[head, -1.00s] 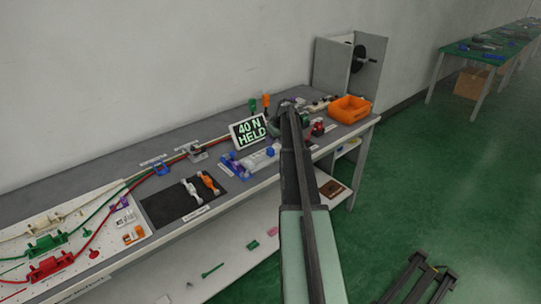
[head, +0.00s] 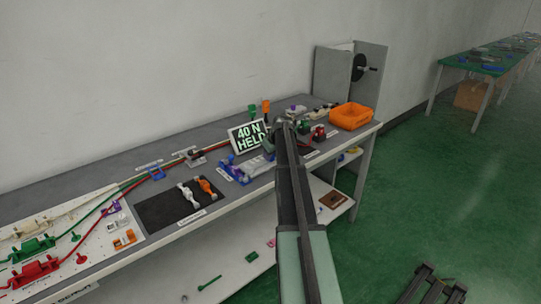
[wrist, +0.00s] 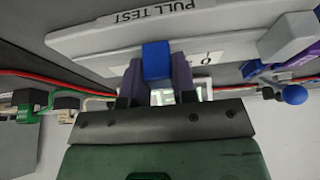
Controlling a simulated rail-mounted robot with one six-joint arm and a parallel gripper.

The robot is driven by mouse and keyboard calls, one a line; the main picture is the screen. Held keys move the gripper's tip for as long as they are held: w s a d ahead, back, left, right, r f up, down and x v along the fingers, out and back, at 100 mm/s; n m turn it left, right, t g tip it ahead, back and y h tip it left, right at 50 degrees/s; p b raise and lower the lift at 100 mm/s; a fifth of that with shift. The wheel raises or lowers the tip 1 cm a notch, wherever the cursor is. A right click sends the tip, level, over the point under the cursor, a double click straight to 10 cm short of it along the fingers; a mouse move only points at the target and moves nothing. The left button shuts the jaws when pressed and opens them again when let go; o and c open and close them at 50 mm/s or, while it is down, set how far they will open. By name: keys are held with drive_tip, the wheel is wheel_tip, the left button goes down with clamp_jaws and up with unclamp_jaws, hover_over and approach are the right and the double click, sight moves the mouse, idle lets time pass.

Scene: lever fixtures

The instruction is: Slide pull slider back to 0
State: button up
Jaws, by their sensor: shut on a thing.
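The pull slider's fixture is a pale grey block lettered PULL TEST (wrist: 145,15), across the top of the wrist view. A blue slider knob (wrist: 156,55) stands out from it. My gripper (wrist: 156,74) is shut on this knob, one finger on each side. A "0" mark shows on the fixture just right of the right finger. In the head view the pale fixture (head: 252,166) with blue parts lies on the bench, partly behind my arm, which hides my gripper there. A tilted display (head: 246,136) behind it reads "40 N HELD".
Left of the fixture is a black mat (head: 165,213) with white and orange handles. Farther right are red and green fixtures and an orange bin (head: 351,116). In the wrist view a blue ball (wrist: 293,94) and a red cable lie close by.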

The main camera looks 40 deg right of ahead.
sight(257, 165)
drive_tip(key=a, duration=0.5)
drive_tip(key=shift+a, duration=0.35)
drive_tip(key=o, duration=0.8)
drive_tip(key=shift+a, duration=0.15)
drive_tip(key=shift+r, duration=0.1)
drive_tip(key=shift+r+p, duration=0.3)
drive_tip(key=shift+p, duration=0.1)
drive_tip(key=p+v, duration=0.9)
drive_tip(key=v, duration=0.1)
drive_tip(key=shift+s, duration=0.15)
